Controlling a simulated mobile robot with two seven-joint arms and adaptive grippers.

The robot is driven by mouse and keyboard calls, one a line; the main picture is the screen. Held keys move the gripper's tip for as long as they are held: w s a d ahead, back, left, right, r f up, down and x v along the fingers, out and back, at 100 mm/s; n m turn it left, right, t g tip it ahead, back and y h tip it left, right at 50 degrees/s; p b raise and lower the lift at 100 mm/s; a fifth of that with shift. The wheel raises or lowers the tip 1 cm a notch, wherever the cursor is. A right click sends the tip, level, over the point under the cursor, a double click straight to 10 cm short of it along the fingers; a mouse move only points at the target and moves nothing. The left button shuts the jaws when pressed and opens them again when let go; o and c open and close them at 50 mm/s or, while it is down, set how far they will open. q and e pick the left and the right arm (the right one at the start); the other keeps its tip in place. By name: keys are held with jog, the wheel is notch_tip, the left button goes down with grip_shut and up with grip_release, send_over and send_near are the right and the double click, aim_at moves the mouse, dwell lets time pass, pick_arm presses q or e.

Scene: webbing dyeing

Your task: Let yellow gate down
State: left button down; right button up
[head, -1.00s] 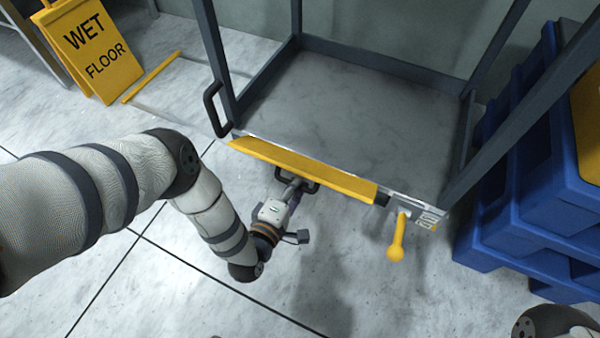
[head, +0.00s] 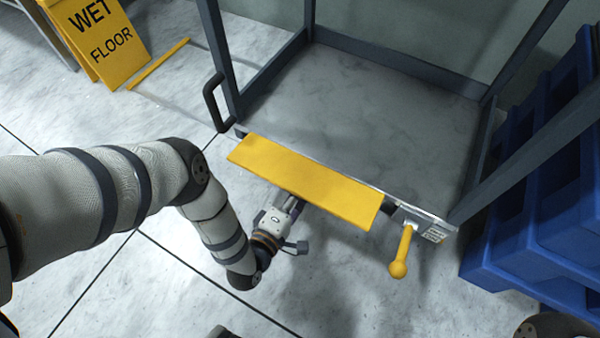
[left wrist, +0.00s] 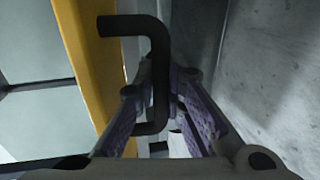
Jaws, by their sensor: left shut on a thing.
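The yellow gate (head: 305,181) is a flat panel across the front of a grey metal frame; in the head view its broad face now shows, tilted. In the left wrist view it is the yellow strip (left wrist: 85,60) with a black bent handle (left wrist: 150,35) on it. My left gripper (head: 290,203) is below the gate's front edge. In the left wrist view its fingers (left wrist: 160,110) are closed around the black handle. The gate hides the fingertips in the head view. My right gripper is not in view.
A yellow lever with a round knob (head: 402,255) stands at the frame's right front corner. Blue pallets (head: 540,210) are stacked at right. A black side handle (head: 212,100) is on the left post. A wet floor sign (head: 95,40) stands at back left. Floor in front is clear.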

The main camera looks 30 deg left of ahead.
pick_arm(q)
jog(key=shift+s, duration=0.1)
jog(key=c, duration=1.7)
grip_release()
jog(key=shift+o, duration=0.2)
jog(key=v, duration=1.2)
jog(key=shift+c, duration=0.2)
